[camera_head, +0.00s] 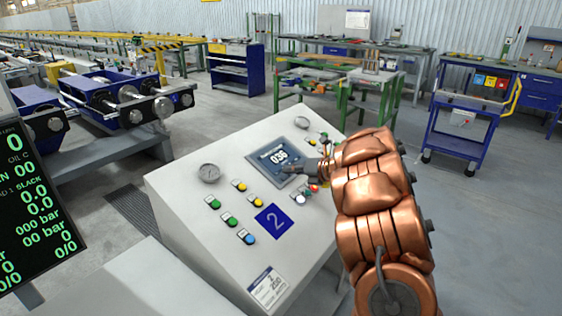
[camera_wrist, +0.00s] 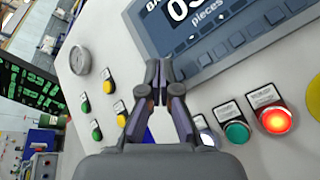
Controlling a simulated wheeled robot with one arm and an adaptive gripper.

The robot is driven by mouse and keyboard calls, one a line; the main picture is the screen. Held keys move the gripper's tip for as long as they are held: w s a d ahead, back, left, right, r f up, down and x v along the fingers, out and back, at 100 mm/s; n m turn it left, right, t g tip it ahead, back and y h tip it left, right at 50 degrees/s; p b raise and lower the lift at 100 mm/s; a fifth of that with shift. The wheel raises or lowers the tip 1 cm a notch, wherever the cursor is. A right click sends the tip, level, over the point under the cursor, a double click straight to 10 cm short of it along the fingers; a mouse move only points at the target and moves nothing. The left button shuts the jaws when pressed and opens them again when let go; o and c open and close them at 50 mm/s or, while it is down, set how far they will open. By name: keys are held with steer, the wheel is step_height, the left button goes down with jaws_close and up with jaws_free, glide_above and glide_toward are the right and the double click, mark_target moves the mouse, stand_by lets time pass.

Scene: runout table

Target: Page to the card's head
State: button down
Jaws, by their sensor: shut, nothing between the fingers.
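The control panel's display (camera_head: 274,153) is a dark blue screen reading 036. In the wrist view the display (camera_wrist: 215,25) is tilted and cut by the top edge, with the word "pieces" under large digits and a row of small keys along its lower border. My gripper (camera_head: 290,169) is at the display's lower right edge in the head view. In the wrist view my gripper (camera_wrist: 153,85) is shut and empty, its fingertips beside the display's lower corner. I cannot tell whether they touch. A white printed card (camera_head: 268,288) is on the panel's front lower edge.
A lit red button (camera_wrist: 275,119), a green button (camera_wrist: 236,131) and a white button sit near the fingers. Several yellow, green and blue buttons, a round gauge (camera_head: 209,173) and a blue plate marked 2 (camera_head: 272,220) share the sloped panel (camera_head: 180,220). A dark readout screen (camera_head: 30,200) stands left.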

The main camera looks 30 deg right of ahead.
steer(key=shift+s+d+r, duration=0.1)
steer(key=shift+s+r, duration=0.25)
steer(key=shift+r, duration=0.4)
steer(key=shift+s+d+r, duration=0.15)
steer(key=shift+s+r, duration=0.15)
steer(key=shift+r, duration=0.5)
steer(key=shift+s+d+r, duration=0.1)
steer(key=shift+s+r, duration=0.25)
steer(key=shift+r, duration=0.4)
stand_by(0.6)
steer(key=f+b, duration=0.1)
steer(key=w+f, duration=0.1)
steer(key=f, duration=0.1)
steer(key=f+b, duration=0.1)
steer(key=shift+w+a+f+b, duration=0.3)
steer(key=shift+w+f, duration=0.05)
steer(key=shift+w, duration=0.05)
steer(key=shift+w+a+f+b, duration=0.1)
steer(key=shift+w+f+b, duration=0.2)
steer(key=shift+f+b, duration=0.1)
steer(key=shift+f, duration=0.15)
stand_by(1.5)
steer(key=shift+w+f+b, duration=0.15)
steer(key=shift+f+b, duration=0.1)
steer(key=shift+b, duration=0.45)
